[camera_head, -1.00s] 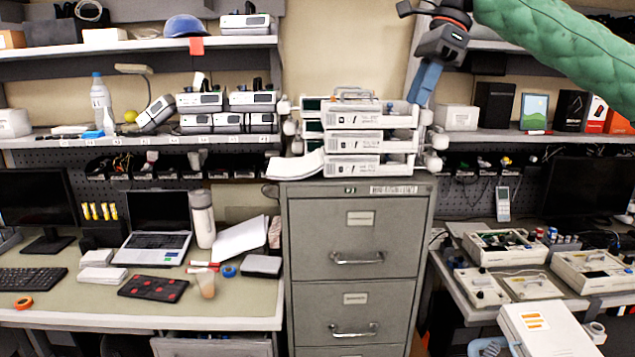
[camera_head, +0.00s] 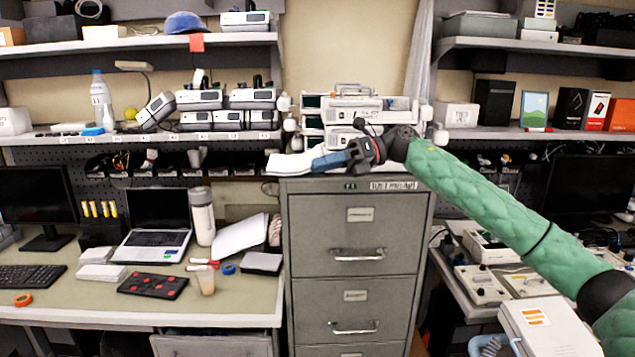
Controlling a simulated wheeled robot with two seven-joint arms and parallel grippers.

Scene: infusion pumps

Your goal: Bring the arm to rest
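My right arm, in a green quilted sleeve, comes in from the right edge and reaches across to the filing cabinet (camera_head: 360,240). My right gripper (camera_head: 326,162) has blue fingers pointing left. It is in front of the lower part of the stacked white infusion pumps (camera_head: 365,105) on the cabinet top. The fingers show side-on, so whether they are open or shut cannot be told. The arm and gripper hide part of the lower stack. Contact with the pumps cannot be told. My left gripper is not in view.
The left desk (camera_head: 240,300) holds a laptop (camera_head: 155,240), a white bottle (camera_head: 202,216) and a black tray with red pieces (camera_head: 153,286). More pumps (camera_head: 252,98) line the left shelf. Opened devices (camera_head: 482,285) lie on the right bench, partly behind my arm.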

